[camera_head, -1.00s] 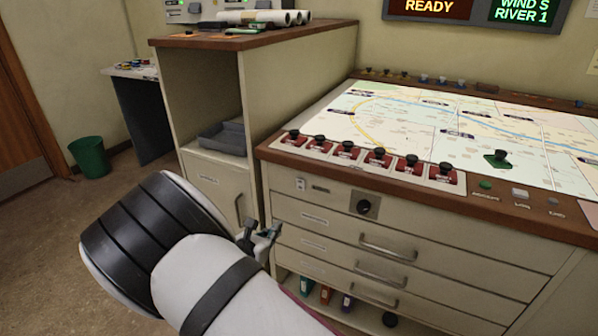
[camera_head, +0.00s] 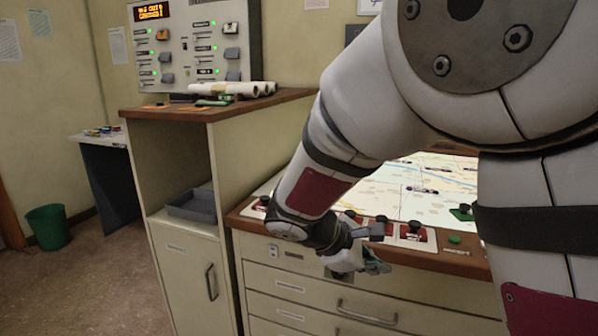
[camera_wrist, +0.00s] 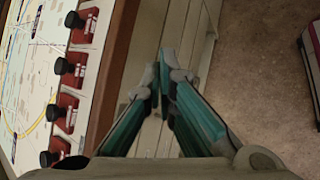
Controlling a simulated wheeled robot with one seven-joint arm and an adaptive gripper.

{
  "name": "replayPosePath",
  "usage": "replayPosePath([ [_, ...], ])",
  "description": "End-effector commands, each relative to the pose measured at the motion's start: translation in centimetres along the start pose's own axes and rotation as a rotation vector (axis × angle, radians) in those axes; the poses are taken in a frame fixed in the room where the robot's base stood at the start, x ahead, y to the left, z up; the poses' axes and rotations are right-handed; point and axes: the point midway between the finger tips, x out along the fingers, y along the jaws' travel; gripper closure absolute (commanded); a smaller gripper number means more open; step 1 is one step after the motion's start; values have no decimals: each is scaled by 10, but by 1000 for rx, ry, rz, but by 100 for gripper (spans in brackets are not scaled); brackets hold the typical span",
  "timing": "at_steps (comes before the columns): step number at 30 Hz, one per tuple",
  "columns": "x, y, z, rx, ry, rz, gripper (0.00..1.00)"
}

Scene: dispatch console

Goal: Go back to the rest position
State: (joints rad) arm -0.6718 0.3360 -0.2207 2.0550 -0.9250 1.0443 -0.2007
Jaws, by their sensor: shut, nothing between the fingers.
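My gripper (camera_head: 372,264) hangs in front of the console's upper drawers, just off the front edge, with my arm bent in front of the map table. In the wrist view its teal fingers (camera_wrist: 163,80) are close together and hold nothing. Beneath them in that view are the drawer fronts, and the console edge is to the left. My arm hides much of the console's middle and right side.
The map console (camera_head: 425,205) carries red switch blocks with black knobs, seen in the wrist view (camera_wrist: 70,70). A cabinet (camera_head: 185,262) with a grey tray (camera_head: 190,205) stands left. A green bin (camera_head: 48,227) is on the floor. Open floor lies at lower left.

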Motion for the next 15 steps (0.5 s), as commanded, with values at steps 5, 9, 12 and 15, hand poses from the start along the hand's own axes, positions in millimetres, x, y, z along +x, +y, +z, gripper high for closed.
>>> replayPosePath([
  [5, -7, -25, 63, 213, 31, -148, 100],
  [9, -15, -51, 102, 369, 55, -257, 100],
  [12, -23, -72, 127, 476, 72, -331, 100],
  [15, -32, -93, 148, 582, 92, -401, 100],
])
